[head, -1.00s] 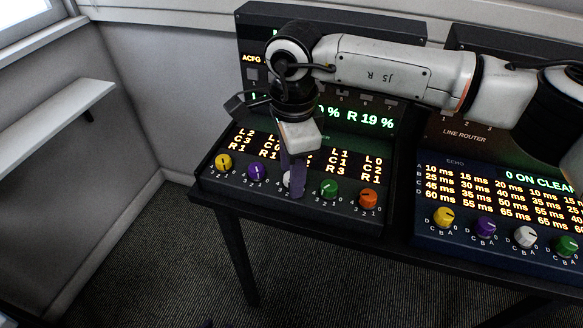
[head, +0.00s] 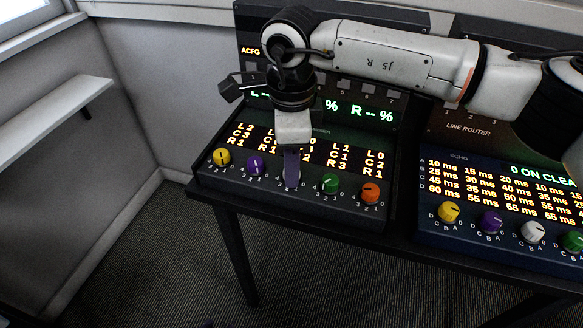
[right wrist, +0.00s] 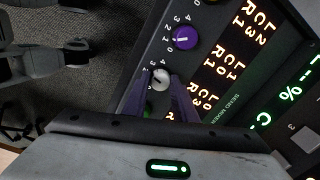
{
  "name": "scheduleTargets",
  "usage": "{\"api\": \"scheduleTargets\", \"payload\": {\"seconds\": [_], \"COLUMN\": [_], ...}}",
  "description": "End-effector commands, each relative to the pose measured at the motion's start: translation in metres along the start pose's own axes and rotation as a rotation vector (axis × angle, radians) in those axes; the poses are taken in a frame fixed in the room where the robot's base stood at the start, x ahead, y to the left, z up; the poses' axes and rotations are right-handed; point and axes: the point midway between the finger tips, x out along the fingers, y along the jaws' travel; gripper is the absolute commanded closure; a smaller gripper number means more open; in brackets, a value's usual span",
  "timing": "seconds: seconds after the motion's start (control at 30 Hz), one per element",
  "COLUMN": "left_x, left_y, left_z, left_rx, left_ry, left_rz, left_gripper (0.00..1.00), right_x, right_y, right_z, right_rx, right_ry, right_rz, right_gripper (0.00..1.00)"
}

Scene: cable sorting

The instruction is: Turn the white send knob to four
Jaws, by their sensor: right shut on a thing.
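The white knob (right wrist: 160,79) shows in the right wrist view, between the two purple fingers of my right gripper (right wrist: 156,88). The gripper is shut on it. A dark pointer mark shows on its top, but I cannot tell exactly which number it points at. In the head view my right gripper (head: 292,184) reaches down onto the middle of the left panel's knob row, and its fingers hide the white knob. My left gripper is not in view.
Purple (head: 254,166) and green (head: 330,184) knobs flank the gripper, with yellow (head: 222,157) and orange (head: 370,193) knobs at the row's ends. A second panel on the right has its own white knob (head: 532,232). A shelf (head: 60,115) is on the left wall.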

Motion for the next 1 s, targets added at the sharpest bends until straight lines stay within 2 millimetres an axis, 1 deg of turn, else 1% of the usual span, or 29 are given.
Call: {"api": "scheduleTargets", "payload": {"seconds": [0.03,0.1,0.27,0.43,0.67,0.8,1.0], "left_x": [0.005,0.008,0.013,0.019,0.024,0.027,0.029], "left_y": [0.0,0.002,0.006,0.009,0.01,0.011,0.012], "left_z": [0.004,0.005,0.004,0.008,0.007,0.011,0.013], "left_rx": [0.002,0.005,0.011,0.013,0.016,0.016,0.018], "left_ry": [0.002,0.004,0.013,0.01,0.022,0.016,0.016], "left_rz": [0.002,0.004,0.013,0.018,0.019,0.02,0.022], "left_gripper": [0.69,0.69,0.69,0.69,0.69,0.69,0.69], "right_x": [0.003,0.003,0.002,0.002,0.001,0.0,-0.001], "right_y": [-0.001,-0.001,-0.001,-0.001,-0.002,-0.002,-0.002], "right_z": [0.001,0.001,0.002,0.002,0.002,0.002,0.002], "right_rx": [0.04,0.106,0.257,0.419,0.635,0.754,0.893], "right_ry": [0.0,0.004,0.012,0.021,0.033,0.04,0.047], "right_rz": [-0.003,-0.003,-0.004,-0.003,-0.004,-0.003,-0.003], "right_gripper": [0.97,0.97,0.97,0.97,0.97,0.97,0.97]}}
